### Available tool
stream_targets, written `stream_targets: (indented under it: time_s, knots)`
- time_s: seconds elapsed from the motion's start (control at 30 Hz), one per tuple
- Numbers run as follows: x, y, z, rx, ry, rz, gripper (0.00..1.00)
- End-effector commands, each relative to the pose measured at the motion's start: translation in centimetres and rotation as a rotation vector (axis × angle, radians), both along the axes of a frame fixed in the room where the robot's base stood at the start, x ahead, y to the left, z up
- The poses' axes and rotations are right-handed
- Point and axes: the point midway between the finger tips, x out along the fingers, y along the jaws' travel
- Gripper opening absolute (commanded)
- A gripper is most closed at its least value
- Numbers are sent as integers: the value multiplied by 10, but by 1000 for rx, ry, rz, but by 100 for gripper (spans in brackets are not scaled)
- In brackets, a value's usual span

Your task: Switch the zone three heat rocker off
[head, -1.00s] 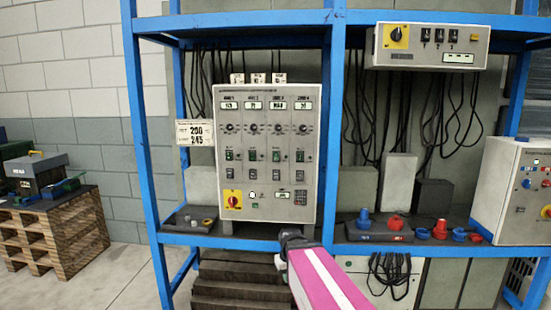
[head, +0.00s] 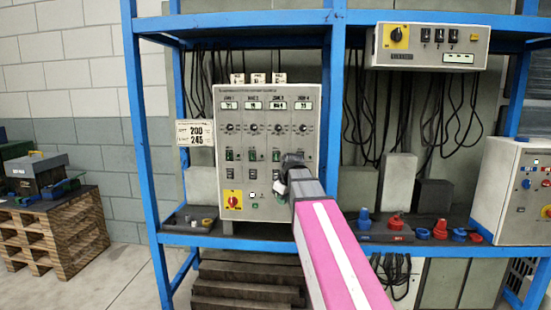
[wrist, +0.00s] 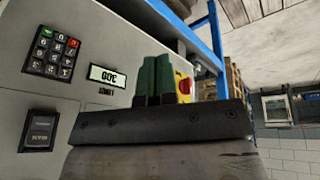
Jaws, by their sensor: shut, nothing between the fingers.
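The grey control panel (head: 266,105) shows upright in the head view with four zone columns. The zone three column has a display, a knob, a green rocker (head: 277,155) and a dark rocker below it, close to my gripper's left side. I cannot read which way they are tipped. My gripper (head: 290,160) is in front of the panel's lower right and hides the zone four rockers; contact cannot be told. In the wrist view its green fingers (wrist: 155,72) are together and empty, and the panel appears upside down, with a dark rocker (wrist: 40,131) at lower left.
A red and yellow main switch (head: 233,200) is at the panel's lower left. The wrist view shows a keypad (wrist: 50,50) and a small display (wrist: 107,76). Blue rack posts (head: 333,120) stand beside the panel. Red and blue connectors (head: 396,222) sit on the right shelf.

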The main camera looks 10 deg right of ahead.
Motion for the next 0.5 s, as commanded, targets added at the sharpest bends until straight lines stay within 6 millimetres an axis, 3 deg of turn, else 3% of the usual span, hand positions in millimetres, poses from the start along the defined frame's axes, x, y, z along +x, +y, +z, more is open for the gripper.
stream_targets:
  time_s: [0.03, 0.5]
  knots:
    - [7, -1, 18, -3, -19, 27, 0]
    - [27, -3, 164, -63, -182, 296, 0]
